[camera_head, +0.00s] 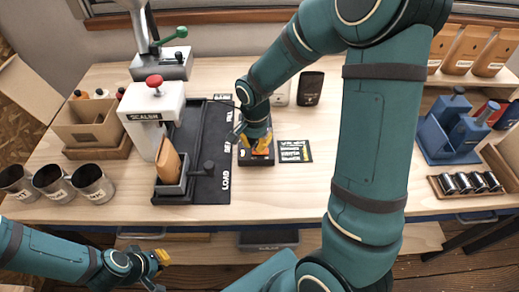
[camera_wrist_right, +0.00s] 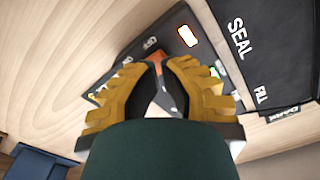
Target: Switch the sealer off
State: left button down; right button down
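The sealer (camera_head: 150,112) is a white press with a red knob, at the left of the bench. A brown bag (camera_head: 168,160) stands in a grey holder at its front. A small dark control box (camera_head: 244,158) sits right of the black mat. My right gripper (camera_head: 258,142) is down over this box and hides much of it. In the right wrist view, its yellow fingers (camera_wrist_right: 160,65) are close together around a grey, pointed part; I cannot tell if they grip it. The box there shows a lit white window (camera_wrist_right: 187,36) and a green light. My left gripper (camera_head: 162,258) is low, before the bench.
The black mat (camera_head: 208,150) carries labels including LOAD and SEAL. A label card (camera_head: 295,151) lies right of the box. Metal cups (camera_head: 52,182) stand at left, a blue rack (camera_head: 440,145) at right.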

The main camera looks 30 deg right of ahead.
jog(key=shift+f+b, duration=0.75)
jog(key=shift+f, duration=0.2)
dwell(0.4)
jog(key=shift+r, duration=0.1)
jog(key=shift+r+p, duration=2.55)
jog(key=shift+r, duration=0.95)
